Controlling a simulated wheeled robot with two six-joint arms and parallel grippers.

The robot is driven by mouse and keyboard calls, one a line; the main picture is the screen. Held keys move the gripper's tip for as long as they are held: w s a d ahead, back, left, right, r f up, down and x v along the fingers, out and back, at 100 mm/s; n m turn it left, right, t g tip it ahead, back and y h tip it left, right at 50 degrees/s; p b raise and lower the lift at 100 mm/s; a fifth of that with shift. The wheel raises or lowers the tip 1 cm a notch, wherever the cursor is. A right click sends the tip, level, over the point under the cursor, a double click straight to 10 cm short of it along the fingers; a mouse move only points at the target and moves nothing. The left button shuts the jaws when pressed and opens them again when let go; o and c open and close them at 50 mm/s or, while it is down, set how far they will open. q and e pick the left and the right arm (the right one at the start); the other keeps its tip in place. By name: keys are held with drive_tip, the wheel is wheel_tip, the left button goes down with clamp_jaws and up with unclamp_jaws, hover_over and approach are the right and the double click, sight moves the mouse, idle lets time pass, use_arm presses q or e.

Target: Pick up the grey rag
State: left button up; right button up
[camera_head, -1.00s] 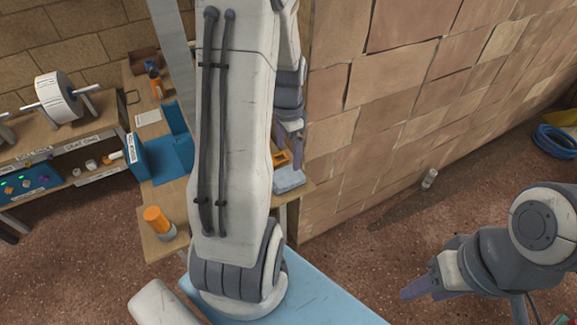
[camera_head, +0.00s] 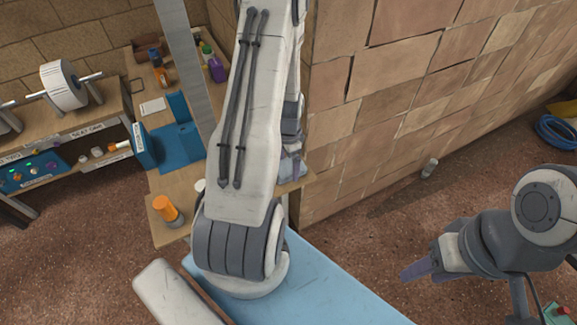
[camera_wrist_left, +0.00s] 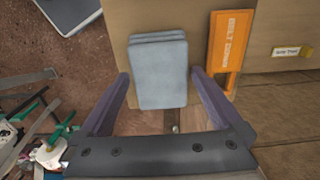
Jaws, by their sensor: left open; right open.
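The grey rag (camera_wrist_left: 160,75) is a folded, flat, blue-grey stack lying at the edge of the wooden bench. In the left wrist view it lies between the two purple fingers of my left gripper (camera_wrist_left: 160,78), with room on both sides. The fingers are open, and I cannot tell their height above the rag. In the head view my left gripper (camera_head: 291,160) is over the bench's right corner and hides most of the rag. My right gripper (camera_head: 420,268) is open and empty at the right, over the floor, far from the rag.
An orange lettered holder (camera_wrist_left: 229,52) lies close to the rag's right. A brick wall (camera_head: 400,110) rises beside the bench (camera_head: 180,190). An orange-capped bottle (camera_head: 166,208), a blue stand (camera_head: 175,145) and a purple bottle (camera_head: 217,69) are on the bench.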

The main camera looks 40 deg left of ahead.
sight(290, 168)
use_arm(q)
drive_tip(key=shift+f, duration=0.15)
drive_tip(key=c, duration=1.1)
drive_tip(key=shift+c, duration=0.2)
drive_tip(key=shift+r+b, duration=0.3)
drive_tip(key=shift+r, duration=0.15)
drive_tip(key=r+b, duration=0.1)
drive_tip(key=d+r+b, duration=0.1)
drive_tip(key=r, duration=0.1)
drive_tip(key=shift+s+r, duration=0.15)
drive_tip(key=shift+r, duration=0.15)
drive_tip(key=s+d+r+b, duration=0.2)
drive_tip(key=s+d+r, duration=0.2)
drive_tip(key=d, duration=0.5)
wheel_tip(290, 168, up, 3)
drive_tip(key=shift+s+d+f, duration=0.2)
drive_tip(key=shift+d, duration=0.2)
